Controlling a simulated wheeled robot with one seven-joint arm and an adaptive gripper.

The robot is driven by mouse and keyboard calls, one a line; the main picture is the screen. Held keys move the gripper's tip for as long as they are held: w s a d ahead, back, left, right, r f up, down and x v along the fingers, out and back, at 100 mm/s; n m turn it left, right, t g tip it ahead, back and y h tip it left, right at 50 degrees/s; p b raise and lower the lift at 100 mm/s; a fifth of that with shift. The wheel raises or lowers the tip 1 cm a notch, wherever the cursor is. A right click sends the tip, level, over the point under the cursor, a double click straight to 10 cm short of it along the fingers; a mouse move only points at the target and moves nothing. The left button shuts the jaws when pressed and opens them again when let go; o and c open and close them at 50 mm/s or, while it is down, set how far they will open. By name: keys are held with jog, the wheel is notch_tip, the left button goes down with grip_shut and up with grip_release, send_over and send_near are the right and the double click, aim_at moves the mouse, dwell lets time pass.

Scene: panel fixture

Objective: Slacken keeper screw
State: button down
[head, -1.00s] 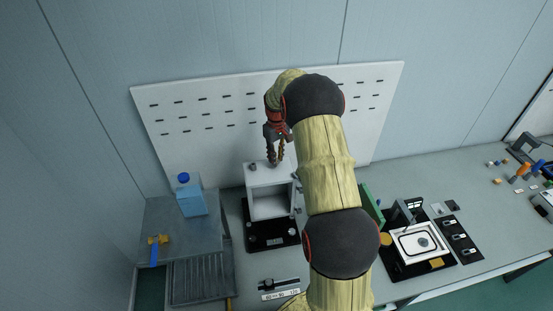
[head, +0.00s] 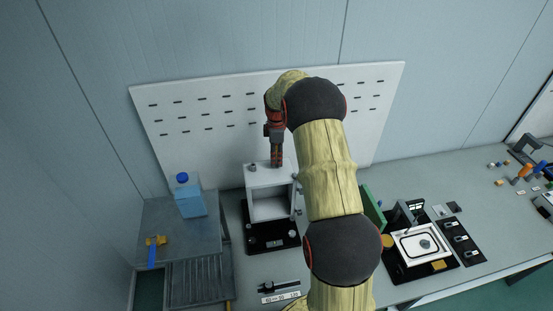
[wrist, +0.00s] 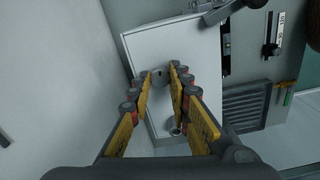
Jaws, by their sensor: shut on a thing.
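The panel fixture is a white box frame (head: 270,177) standing on a black base (head: 270,240). In the wrist view its white top face (wrist: 190,45) lies below my gripper (wrist: 160,76). My gripper also shows in the head view (head: 277,163), pointing down at the top of the box. Its fingers are shut on a round grey screw head (wrist: 159,77), which shows between the fingertips. A second grey knob (wrist: 175,129) sits on the same face, apart from the fingers. Another knob (wrist: 226,42) sticks out from the side. No marking shows which is the keeper screw.
A blue bottle (head: 190,196) stands on the left bench. A blue-and-yellow tool (head: 154,248) lies near it. A white slotted panel (head: 210,115) stands close behind the fixture. A green panel (head: 373,205) and a black-based device (head: 420,245) are to the right.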

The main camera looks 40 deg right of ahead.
jog(key=n, duration=0.5)
jog(key=shift+w+r+n, duration=0.1)
jog(key=shift+r+n, duration=0.05)
jog(key=shift+n, duration=0.25)
dwell(0.4)
jog(key=c, duration=1.7)
grip_release()
jog(key=shift+o, duration=0.3)
notch_tip(320, 180, up, 12)
jog(key=shift+f, duration=0.2)
